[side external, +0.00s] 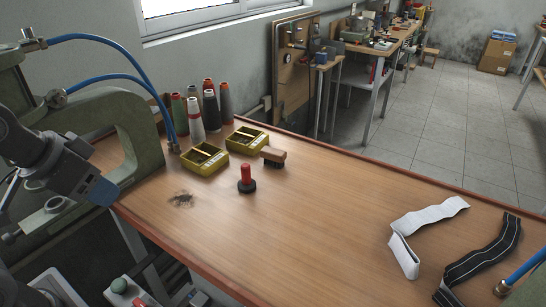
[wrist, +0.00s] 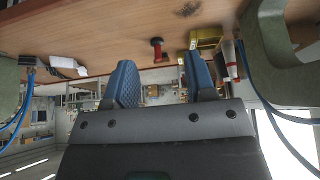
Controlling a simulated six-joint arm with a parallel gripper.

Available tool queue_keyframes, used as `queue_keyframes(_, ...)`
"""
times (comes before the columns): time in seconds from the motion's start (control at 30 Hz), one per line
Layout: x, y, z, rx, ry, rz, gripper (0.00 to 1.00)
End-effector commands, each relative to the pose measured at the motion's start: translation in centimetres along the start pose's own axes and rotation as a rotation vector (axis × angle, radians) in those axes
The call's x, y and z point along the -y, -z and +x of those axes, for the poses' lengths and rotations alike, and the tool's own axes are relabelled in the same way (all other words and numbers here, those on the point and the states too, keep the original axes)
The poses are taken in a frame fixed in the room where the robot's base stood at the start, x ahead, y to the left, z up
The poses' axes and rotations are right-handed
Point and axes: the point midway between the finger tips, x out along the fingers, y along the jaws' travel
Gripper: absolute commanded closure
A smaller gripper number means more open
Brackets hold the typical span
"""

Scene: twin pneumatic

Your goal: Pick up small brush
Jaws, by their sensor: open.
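The small brush (side external: 273,155), with a brown wooden back and dark bristles, sits on the wooden table just right of the yellow trays in the side view. I cannot make it out clearly in the wrist view. My gripper (side external: 97,190) is at the left, beyond the table's left edge and well away from the brush. Its blue fingers show apart in the wrist view (wrist: 162,75), with nothing between them.
A red-handled, black-based object (side external: 246,180) stands in front of the brush. Yellow trays (side external: 204,160) and several thread cones (side external: 196,120) stand to the left. A green machine frame (side external: 140,135) rises beside my gripper. White (side external: 428,220) and black (side external: 480,255) straps lie right. The table's middle is clear.

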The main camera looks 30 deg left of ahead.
Motion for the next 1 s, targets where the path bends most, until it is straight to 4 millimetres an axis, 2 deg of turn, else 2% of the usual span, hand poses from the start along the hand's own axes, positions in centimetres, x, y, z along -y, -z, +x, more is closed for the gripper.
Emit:
queue_keyframes(0.1, 0.0, 0.0, 0.0, 0.0, 0.0, 0.0, 0.5)
queue_keyframes(0.63, 0.0, 0.0, 0.0, 0.0, 0.0, 0.0, 0.0)
queue_keyframes(0.87, 0.0, 0.2, 0.0, 0.001, 0.0, 0.0, 0.0)
queue_keyframes(0.97, -0.1, 1.6, -0.2, 0.005, 0.001, -0.003, 0.0)
queue_keyframes(1.0, -0.1, 2.6, -0.2, 0.009, 0.001, -0.005, 0.0)
